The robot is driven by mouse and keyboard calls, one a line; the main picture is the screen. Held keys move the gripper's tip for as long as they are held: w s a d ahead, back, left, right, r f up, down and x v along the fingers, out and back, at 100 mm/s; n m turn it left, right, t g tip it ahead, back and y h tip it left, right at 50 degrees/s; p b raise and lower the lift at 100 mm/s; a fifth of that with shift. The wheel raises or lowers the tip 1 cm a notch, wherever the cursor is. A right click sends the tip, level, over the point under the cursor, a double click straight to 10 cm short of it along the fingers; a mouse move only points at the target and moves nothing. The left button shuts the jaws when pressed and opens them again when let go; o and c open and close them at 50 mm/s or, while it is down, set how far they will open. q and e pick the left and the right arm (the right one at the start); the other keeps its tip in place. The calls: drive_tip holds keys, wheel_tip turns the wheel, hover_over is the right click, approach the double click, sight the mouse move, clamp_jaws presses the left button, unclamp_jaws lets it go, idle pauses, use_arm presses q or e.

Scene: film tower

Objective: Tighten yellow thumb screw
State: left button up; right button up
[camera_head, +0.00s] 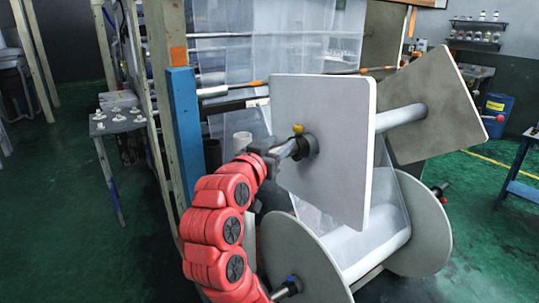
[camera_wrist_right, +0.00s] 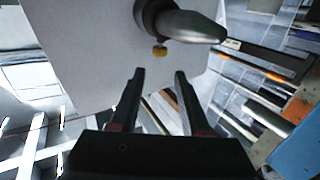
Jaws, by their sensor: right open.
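The yellow thumb screw (camera_head: 298,128) sits on top of a dark collar (camera_head: 306,147) around the metal shaft end, in front of a grey square plate (camera_head: 335,120). In the right wrist view the yellow thumb screw (camera_wrist_right: 159,51) sticks out from the collar, beyond my fingertips and lined up with the gap between them. My right gripper (camera_wrist_right: 160,75) is open with nothing between its fingers. In the head view my right gripper (camera_head: 269,158) is just left of the collar, its fingers partly hard to make out. My left gripper is not in view.
A lower roll with round grey flanges (camera_head: 300,262) stands below the plate, with a blue knob (camera_head: 290,278) on its shaft. A blue post (camera_head: 186,125) rises left of my right arm. A small table (camera_head: 118,122) stands further left. Green floor is open at left.

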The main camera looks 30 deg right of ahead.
drive_tip(key=v, duration=0.5)
drive_tip(key=shift+a, duration=0.1)
idle(0.3)
